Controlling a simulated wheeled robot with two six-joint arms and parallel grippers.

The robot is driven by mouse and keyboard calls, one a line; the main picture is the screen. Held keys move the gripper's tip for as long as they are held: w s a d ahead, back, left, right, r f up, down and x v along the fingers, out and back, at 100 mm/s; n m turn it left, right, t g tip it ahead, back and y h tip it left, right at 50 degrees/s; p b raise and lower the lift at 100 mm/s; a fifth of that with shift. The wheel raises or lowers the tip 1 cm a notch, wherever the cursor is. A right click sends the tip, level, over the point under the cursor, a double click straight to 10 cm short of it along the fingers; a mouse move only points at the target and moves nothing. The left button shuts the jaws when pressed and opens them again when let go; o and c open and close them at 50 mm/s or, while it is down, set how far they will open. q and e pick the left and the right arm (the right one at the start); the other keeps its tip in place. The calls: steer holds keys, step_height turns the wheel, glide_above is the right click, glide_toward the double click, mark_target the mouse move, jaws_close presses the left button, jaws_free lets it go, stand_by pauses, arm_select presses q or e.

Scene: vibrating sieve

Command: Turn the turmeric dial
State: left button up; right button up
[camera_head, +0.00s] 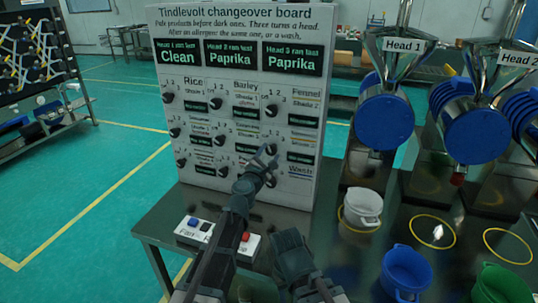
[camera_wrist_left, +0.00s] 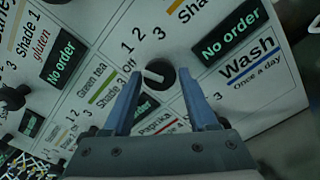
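The board (camera_head: 325,110) carries rows of dark dials with small screens. My left gripper (camera_head: 265,154) is at the right column, middle row, above the Wash label. In the left wrist view a dark round dial (camera_wrist_left: 160,75) with a pale pointer lies between the tips of my open left gripper (camera_wrist_left: 158,74). One blue-grey finger is on each side; I cannot tell if they touch it. The dial's name is cut off; only "Sha" and an orange line show. Its screen (camera_wrist_left: 229,35) reads "No order". My right arm's dark end (camera_head: 290,255) is low in the middle, its fingers not discernible.
A button box (camera_head: 205,233) lies on the dark table (camera_head: 165,222) before the board. To the right stand Head 1 (camera_head: 383,120) and Head 2 (camera_head: 476,133), a white pot (camera_head: 363,207), a blue bucket (camera_head: 406,270) and a green bucket (camera_head: 502,285).

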arm_select(q)
steer(key=shift+o, duration=1.4)
steer(key=v, duration=1.4)
